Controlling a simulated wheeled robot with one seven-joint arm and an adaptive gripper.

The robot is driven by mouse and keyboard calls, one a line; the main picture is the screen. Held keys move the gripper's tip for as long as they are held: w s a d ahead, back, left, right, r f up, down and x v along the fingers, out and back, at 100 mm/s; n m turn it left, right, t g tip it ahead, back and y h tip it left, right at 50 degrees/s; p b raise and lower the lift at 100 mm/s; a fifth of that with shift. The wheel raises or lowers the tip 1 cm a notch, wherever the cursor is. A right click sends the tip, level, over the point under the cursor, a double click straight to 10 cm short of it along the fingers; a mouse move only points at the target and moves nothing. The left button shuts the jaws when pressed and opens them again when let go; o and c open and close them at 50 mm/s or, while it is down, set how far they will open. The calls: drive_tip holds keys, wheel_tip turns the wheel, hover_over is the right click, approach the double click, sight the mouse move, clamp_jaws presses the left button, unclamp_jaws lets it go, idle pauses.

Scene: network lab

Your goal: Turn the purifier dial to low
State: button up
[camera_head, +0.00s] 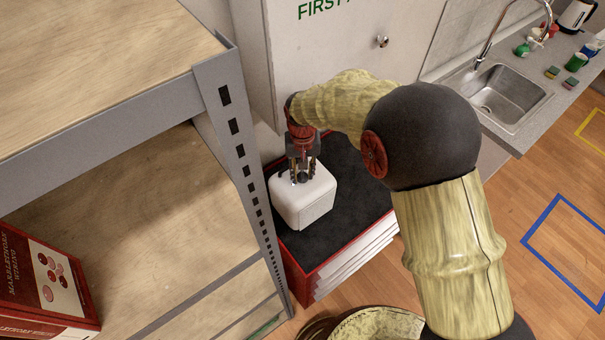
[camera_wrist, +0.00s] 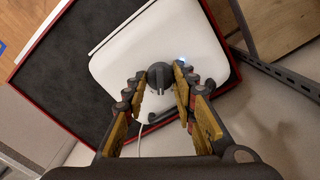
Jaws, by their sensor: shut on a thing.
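The purifier (camera_head: 304,200) is a white rounded box on a black-topped red cabinet. It also fills the middle of the wrist view (camera_wrist: 115,65). Its dark round dial (camera_wrist: 159,77) is on the top face, with a raised grip bar. A small bluish-white light (camera_wrist: 181,62) glows beside the dial. My gripper (camera_head: 301,172) points down at the purifier's top. In the wrist view its two fingers (camera_wrist: 158,92) stand on either side of the dial and are shut on it. Dial markings are too small to read.
The cabinet's black top (camera_head: 345,185) has bare room around the purifier. A metal-framed wooden shelf (camera_head: 240,150) stands close on the left, with a red book (camera_head: 45,280) on it. A white wall cabinet (camera_head: 340,60) is behind. A sink (camera_head: 500,95) is at the right.

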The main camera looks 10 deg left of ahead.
sight(302, 174)
drive_tip(key=m+b, duration=0.1)
drive_tip(key=m, duration=0.3)
drive_tip(key=shift+m, duration=0.4)
idle(0.4)
drive_tip(key=o, duration=1.2)
drive_tip(key=shift+c, duration=0.2)
drive_tip(key=shift+r, duration=3.95)
